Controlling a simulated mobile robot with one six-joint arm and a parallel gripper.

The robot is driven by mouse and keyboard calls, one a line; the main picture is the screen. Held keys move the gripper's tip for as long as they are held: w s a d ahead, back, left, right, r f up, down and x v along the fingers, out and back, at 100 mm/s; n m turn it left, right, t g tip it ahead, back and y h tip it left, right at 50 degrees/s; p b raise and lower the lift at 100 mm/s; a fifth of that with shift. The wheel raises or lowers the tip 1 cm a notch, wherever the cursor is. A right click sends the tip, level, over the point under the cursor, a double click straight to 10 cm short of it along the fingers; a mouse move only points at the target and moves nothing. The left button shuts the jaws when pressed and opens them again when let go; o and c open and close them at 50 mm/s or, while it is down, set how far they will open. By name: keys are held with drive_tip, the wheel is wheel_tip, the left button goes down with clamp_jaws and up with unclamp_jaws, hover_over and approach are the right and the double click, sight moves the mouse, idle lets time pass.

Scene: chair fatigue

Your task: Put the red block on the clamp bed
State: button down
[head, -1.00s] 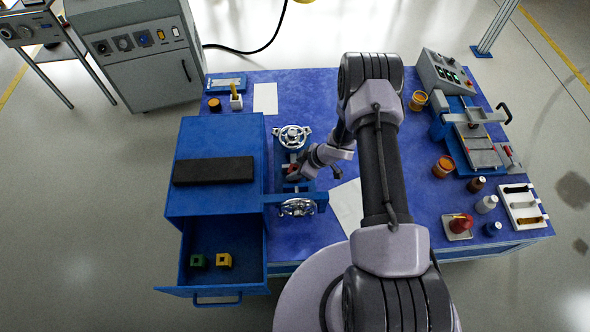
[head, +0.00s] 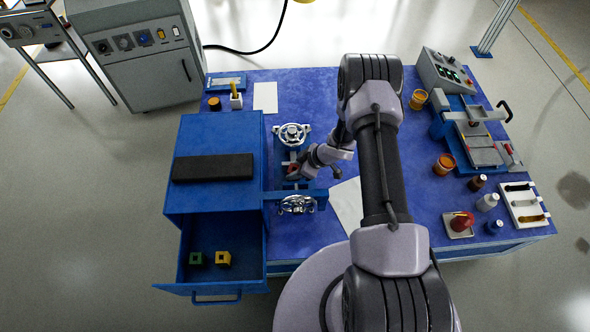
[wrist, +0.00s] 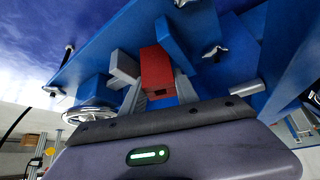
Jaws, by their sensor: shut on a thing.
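The red block (wrist: 157,70) is between the fingers of my gripper (wrist: 158,92) in the wrist view, close to blue and grey clamp parts. In the head view my gripper (head: 297,172) is at the blue clamp fixture, between its two silver handwheels. Only a bit of red shows there, as the gripper covers most of the block. The clamp bed (head: 288,186) lies under and around the gripper and is largely hidden. I cannot tell whether the block touches the bed.
The upper handwheel (head: 292,135) and lower handwheel (head: 297,204) flank my gripper. A blue cabinet (head: 190,202) stands left, with a black pad (head: 213,167) on top and an open drawer (head: 222,272) holding a green and a yellow block. Jars and a press stand at right.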

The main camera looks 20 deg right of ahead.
drive_tip(key=shift+s+d+f, duration=0.1)
drive_tip(key=shift+s+f, duration=0.1)
drive_tip(key=shift+f, duration=0.25)
drive_tip(key=c, duration=0.8)
unclamp_jaws()
drive_tip(key=shift+c, duration=0.2)
drive_tip(key=shift+d+r+p, duration=0.15)
drive_tip(key=shift+r+p, duration=0.15)
drive_tip(key=shift+r, duration=0.1)
drive_tip(key=p+v, duration=0.7)
drive_tip(key=v, duration=1)
drive_tip(key=shift+w+r, duration=0.15)
